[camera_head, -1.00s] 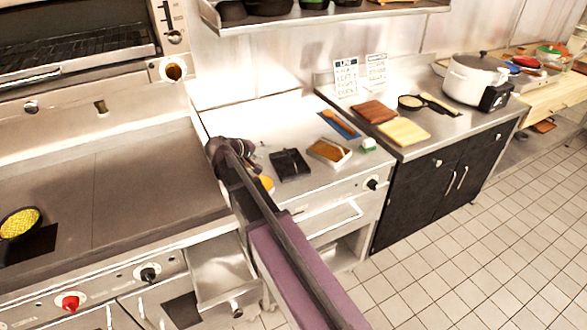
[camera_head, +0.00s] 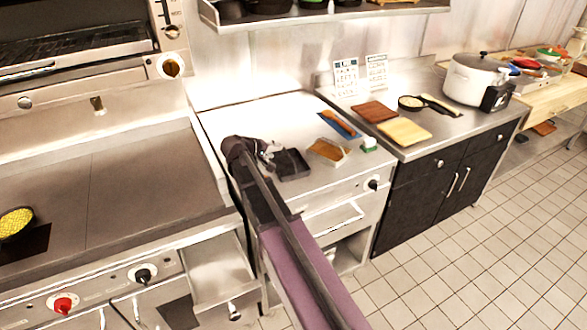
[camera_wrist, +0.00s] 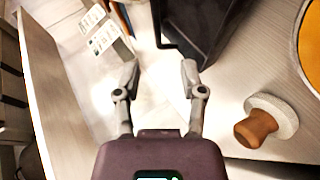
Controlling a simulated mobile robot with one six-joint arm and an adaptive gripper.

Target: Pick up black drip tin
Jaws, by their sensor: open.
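The black drip tin (camera_head: 292,164) lies on the pale steel counter, just right of my gripper (camera_head: 272,153) in the head view. It is a dark, open, shallow rectangular tin. In the wrist view the tin (camera_wrist: 208,22) fills the top middle, with one edge close to my fingertips. My gripper (camera_wrist: 161,72) is open and empty, its two fingers apart. The right fingertip overlaps the tin's near corner in the picture. I cannot tell whether it touches the tin.
In the wrist view, a wooden-knobbed round press (camera_wrist: 258,124) and an orange round item (camera_wrist: 311,42) lie right. The counter's back is clear.

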